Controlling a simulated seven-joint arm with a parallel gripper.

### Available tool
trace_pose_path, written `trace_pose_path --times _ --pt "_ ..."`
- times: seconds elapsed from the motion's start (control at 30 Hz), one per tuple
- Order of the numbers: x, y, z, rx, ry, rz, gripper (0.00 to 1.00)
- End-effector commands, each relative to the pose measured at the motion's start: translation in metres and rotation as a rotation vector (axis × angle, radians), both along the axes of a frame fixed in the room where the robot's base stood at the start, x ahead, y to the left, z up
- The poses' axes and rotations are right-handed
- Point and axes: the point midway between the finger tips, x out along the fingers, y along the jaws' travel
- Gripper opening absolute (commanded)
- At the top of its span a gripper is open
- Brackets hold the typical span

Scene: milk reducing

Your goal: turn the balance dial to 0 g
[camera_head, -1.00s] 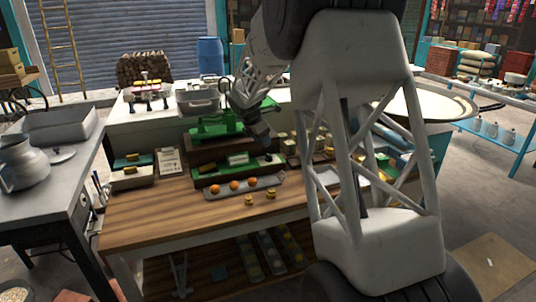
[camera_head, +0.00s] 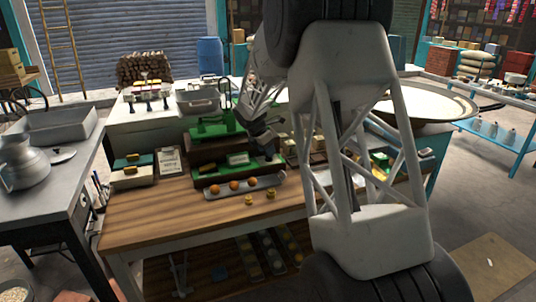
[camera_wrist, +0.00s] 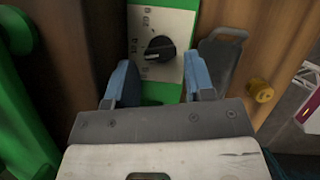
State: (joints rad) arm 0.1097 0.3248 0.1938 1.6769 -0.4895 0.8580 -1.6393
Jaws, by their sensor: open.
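The balance dial is a black knob (camera_wrist: 160,48) on a white plate (camera_wrist: 172,22) with dark markings, seen in the wrist view. The markings are too small to read surely. The plate sits on a green panel of the balance, whose green top (camera_head: 208,129) shows in the head view. My gripper (camera_wrist: 161,80) is open, with its two blue fingers apart and nothing between them. In the picture the fingertips lie just below the knob, one to each side; no contact is visible. In the head view my gripper (camera_head: 268,146) is at the balance's right side, and the dial is hidden.
A wooden table (camera_head: 190,220) carries a grey tray (camera_head: 262,183) with orange balls in front of the balance. Small brass weights (camera_head: 249,199) stand nearby. In the wrist view, a green part (camera_wrist: 22,120) is at left and a brass knob (camera_wrist: 260,90) at right. The table's front is mostly clear.

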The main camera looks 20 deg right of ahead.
Motion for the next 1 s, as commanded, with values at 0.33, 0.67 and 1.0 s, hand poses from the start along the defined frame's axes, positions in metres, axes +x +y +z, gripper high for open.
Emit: trace_pose_path --times 0.33,0.67,1.0 --pt "0.002 -0.009 -0.023 0.000 0.001 0.000 0.49" --pt "0.003 -0.009 -0.023 0.000 0.000 0.000 0.43" --pt "0.003 -0.009 -0.023 0.000 -0.001 0.004 0.15"
